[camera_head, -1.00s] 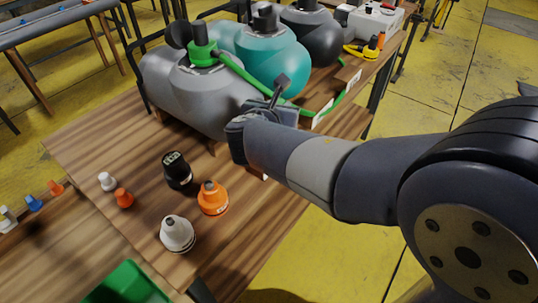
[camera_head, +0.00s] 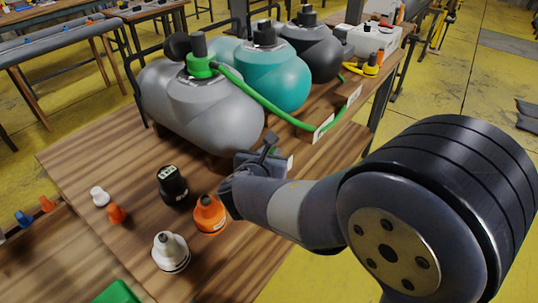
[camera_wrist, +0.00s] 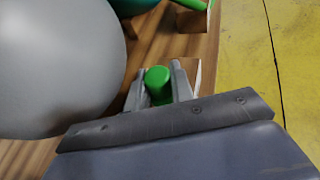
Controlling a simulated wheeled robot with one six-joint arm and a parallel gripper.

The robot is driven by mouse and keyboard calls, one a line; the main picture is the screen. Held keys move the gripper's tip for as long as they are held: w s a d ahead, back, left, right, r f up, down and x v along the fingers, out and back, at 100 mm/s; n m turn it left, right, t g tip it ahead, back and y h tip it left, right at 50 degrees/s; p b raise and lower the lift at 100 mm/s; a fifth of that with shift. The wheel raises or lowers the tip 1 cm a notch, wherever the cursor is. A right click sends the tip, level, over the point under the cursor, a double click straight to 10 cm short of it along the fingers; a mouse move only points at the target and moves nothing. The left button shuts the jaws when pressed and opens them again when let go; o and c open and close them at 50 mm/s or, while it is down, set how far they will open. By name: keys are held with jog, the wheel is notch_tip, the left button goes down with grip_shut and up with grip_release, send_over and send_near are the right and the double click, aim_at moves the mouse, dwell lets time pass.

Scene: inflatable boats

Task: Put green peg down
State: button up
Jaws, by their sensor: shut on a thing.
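The green peg (camera_wrist: 158,84) shows in the wrist view between the two fingers of my gripper (camera_wrist: 158,88), which is shut on it. Its lower part is hidden by the gripper. In the head view my gripper (camera_head: 270,158) is over the right part of the wooden table (camera_head: 110,165), in front of the grey boat. The peg cannot be made out there. I cannot tell whether the peg touches the table.
The grey inflatable boat (camera_head: 205,110) is close beside my gripper, with a teal one (camera_head: 280,80) behind. A green hose (camera_head: 265,103) runs along the right. Black (camera_head: 172,186), orange (camera_head: 208,215) and white (camera_head: 170,252) caps stand at the front. Small white (camera_head: 99,196) and orange (camera_head: 116,214) pegs stand left.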

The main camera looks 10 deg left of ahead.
jog(key=o, duration=0.5)
jog(key=shift+f, duration=0.15)
jog(key=o, duration=0.4)
jog(key=shift+o, duration=0.2)
jog(key=shift+r, duration=0.25)
jog(key=p+v, duration=0.1)
jog(key=v, duration=1.1)
jog(key=shift+p, duration=0.3)
jog(key=shift+f, duration=0.1)
